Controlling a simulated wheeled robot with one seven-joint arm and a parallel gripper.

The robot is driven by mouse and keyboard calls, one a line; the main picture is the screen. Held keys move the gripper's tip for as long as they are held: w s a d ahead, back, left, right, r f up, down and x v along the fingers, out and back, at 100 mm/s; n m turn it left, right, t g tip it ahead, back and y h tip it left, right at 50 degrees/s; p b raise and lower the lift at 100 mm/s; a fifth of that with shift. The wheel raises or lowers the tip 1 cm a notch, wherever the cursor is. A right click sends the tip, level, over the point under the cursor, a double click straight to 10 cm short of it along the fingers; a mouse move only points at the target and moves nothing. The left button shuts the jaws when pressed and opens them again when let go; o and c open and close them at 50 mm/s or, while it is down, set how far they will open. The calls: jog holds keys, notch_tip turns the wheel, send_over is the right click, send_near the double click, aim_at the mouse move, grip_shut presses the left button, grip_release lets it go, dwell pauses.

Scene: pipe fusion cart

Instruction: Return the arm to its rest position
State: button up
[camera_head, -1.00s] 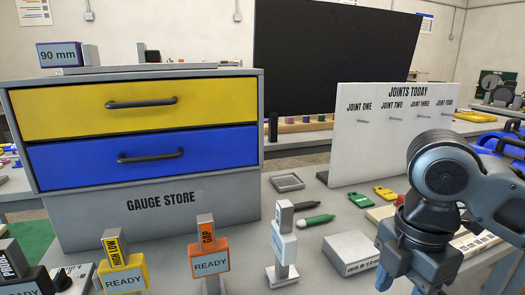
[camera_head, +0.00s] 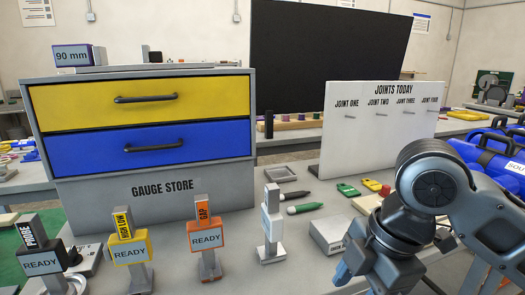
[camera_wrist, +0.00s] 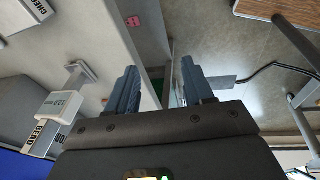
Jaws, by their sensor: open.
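My arm stands at the right of the head view, bent, with my gripper (camera_head: 358,280) low near the bottom edge, pointing down. In the wrist view my gripper (camera_wrist: 158,82) has its two blue-grey fingers apart, with nothing held between them. A table edge and the floor show beyond the fingers. In the head view the gripper is at the front right of the bench, in front of the white box (camera_head: 333,235); its tips are partly cut off by the frame.
The gauge store (camera_head: 145,190) has both its yellow and blue drawers shut. Several labelled gauges stand before it, including an orange one (camera_head: 206,236) and a white one (camera_head: 270,222). A white joints board (camera_head: 375,140) stands behind the arm. Blue cases (camera_head: 490,150) lie at right.

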jog(key=a+r+m+t+y, duration=0.4)
jog(key=a+m+t+y, duration=0.6)
jog(key=a, duration=0.7)
jog(key=s+d+f+m+t+h, duration=0.4)
jog(key=s+d+f+m+h, duration=0.6)
jog(key=s+d+f+m, duration=0.4)
jog(key=s+d+r+n+h, duration=0.1)
jog(key=s+d, duration=0.4)
jog(key=s, duration=0.5)
jog(key=s+d+r+n+h, duration=0.1)
jog(key=s+d+n, duration=0.1)
jog(key=s+d, duration=0.3)
jog(key=s, duration=0.4)
jog(key=shift+s+d+r+h, duration=0.3)
jog(key=shift+s+d+r, duration=0.05)
jog(key=shift+r, duration=0.05)
